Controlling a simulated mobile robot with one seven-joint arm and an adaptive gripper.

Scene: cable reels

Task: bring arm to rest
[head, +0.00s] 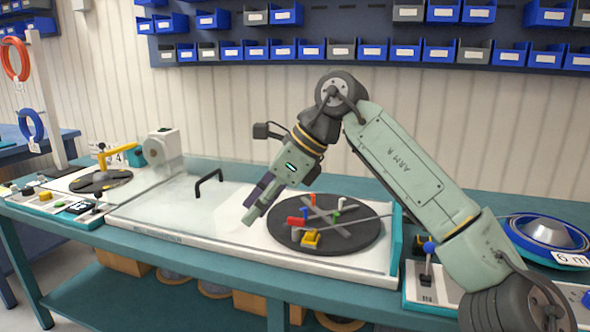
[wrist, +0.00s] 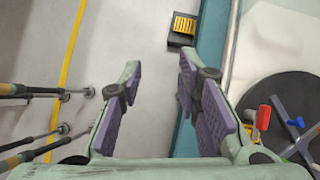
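My gripper (head: 256,208) hangs at the end of my raised, bent arm, tilted down to the left in front of the dark round turntable in the head view. In the wrist view my gripper (wrist: 160,72) is open, with a clear gap between its purple-padded fingers. Nothing is between them; only floor and the bench edge show behind. The dark turntable (head: 350,245) carries a grey cross and small red, green, white and yellow parts. Part of this turntable (wrist: 287,100) shows at right in the wrist view.
A clear cover with a black handle (head: 208,182) lies left of the turntable. A blue cable reel (head: 540,235) sits at the right, near a lever box (head: 428,280). Blue bins (head: 372,48) line the back wall. A yellow-slotted dark box (wrist: 184,28) is on the floor.

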